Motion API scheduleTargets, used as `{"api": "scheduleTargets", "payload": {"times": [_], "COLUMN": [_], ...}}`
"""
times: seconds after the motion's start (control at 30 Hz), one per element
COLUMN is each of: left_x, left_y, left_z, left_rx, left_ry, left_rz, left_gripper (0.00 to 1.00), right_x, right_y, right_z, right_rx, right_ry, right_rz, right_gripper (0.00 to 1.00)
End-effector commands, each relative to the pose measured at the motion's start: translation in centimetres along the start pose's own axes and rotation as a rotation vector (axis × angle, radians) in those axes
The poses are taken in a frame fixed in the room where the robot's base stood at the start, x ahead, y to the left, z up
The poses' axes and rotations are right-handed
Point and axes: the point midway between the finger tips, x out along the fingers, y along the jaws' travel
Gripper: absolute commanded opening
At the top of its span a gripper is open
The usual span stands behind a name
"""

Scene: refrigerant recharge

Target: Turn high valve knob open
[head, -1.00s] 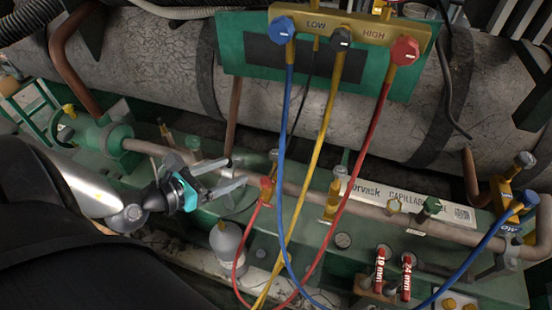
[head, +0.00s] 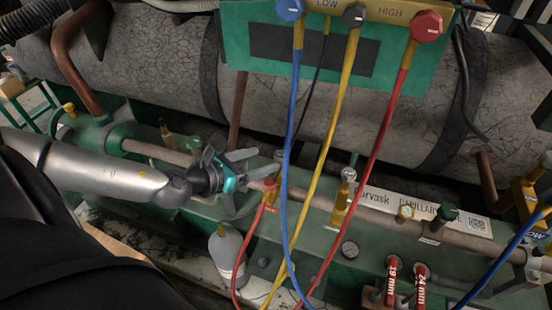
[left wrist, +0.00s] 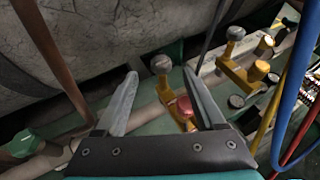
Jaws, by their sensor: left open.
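The red knob (head: 426,27) sits at the right end of the brass manifold (head: 388,12), beside the HIGH label, with a red hose below it. A blue knob (head: 290,9) is at the LOW end and a dark knob (head: 354,15) is between. My left gripper (head: 259,167) is open and empty over the green base, well below and left of the red knob. In the left wrist view the open fingers (left wrist: 160,73) point toward a grey-capped brass valve and a red fitting (left wrist: 182,108); contact cannot be told. The red knob is outside that view. My right gripper is not in view.
Blue (head: 291,140), yellow (head: 336,125) and red (head: 375,150) hoses hang between my left gripper and the space at right. A pipe with brass valves (head: 340,208) runs along the base.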

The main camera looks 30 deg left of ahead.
Motion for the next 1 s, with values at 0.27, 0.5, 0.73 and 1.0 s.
{"api": "scheduleTargets", "payload": {"times": [0.27,0.5,0.73,1.0], "left_x": [3.2,5.2,5.9,5.9], "left_y": [0.0,-0.1,-0.1,-0.1], "left_z": [0.0,0.1,0.0,0.0], "left_rx": [-0.001,-0.001,-0.001,-0.001], "left_ry": [-0.004,-0.003,-0.001,0.000], "left_rz": [-0.001,-0.001,-0.002,-0.003], "left_gripper": [0.71,0.71,0.71,0.71], "right_x": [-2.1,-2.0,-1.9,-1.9], "right_y": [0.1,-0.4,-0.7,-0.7], "right_z": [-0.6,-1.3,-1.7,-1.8], "right_rx": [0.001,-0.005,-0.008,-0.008], "right_ry": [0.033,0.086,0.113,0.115], "right_rz": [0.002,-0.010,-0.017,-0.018], "right_gripper": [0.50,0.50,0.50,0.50]}}
